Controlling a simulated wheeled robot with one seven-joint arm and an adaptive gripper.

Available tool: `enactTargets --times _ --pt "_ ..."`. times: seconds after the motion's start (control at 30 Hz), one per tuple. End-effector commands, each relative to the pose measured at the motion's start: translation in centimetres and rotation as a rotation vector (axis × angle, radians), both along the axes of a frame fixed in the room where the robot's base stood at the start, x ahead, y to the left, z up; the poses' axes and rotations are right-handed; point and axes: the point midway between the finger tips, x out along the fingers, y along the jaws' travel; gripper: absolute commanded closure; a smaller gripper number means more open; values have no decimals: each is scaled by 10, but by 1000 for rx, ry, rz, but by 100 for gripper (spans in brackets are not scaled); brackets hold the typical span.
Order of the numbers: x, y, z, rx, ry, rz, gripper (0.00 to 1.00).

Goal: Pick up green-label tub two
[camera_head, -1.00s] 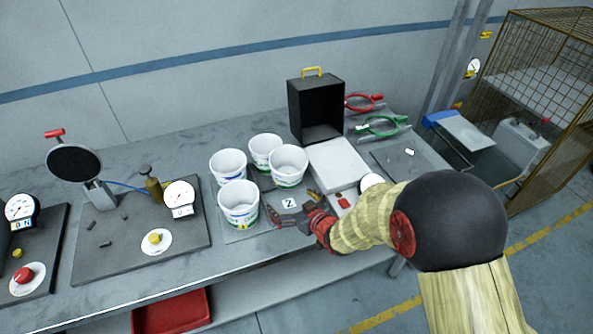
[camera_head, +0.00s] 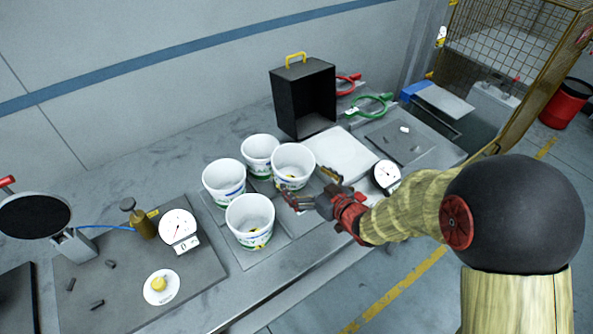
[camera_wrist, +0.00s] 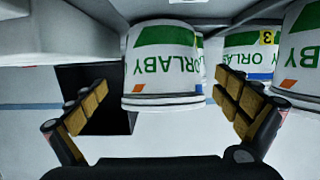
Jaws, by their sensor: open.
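Several white tubs with green printed labels stand in a cluster on the bench. The right tub (camera_head: 293,170) is closest to my gripper (camera_head: 313,190); the others are the front tub (camera_head: 250,222), the left tub (camera_head: 223,184) and the back tub (camera_head: 260,156). My gripper is open and empty, its fingers pointing at the right tub. In the wrist view, upside down, a green-label tub (camera_wrist: 163,60) shows between the open fingers, apart from them. Its number is not visible. A tub behind (camera_wrist: 250,50) carries a yellow tag reading 3.
An open black box (camera_head: 304,98) with a yellow handle stands behind the tubs. A white flat-topped unit (camera_head: 341,155) and a dial (camera_head: 386,176) lie to the right. A gauge panel (camera_head: 135,265) is at left. The neighbouring tubs stand close together.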

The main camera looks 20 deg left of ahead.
Motion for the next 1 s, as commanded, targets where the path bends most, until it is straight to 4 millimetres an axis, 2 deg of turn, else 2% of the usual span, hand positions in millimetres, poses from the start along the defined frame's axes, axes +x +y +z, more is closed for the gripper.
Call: enactTargets --times 0.43,0.6,0.83,1.0 --pt "25 34 -26 -1 2 2 0" --pt "38 48 -30 -2 1 0 0" --pt "39 48 -29 -1 2 0 0" --pt "39 48 -29 -1 2 0 10"
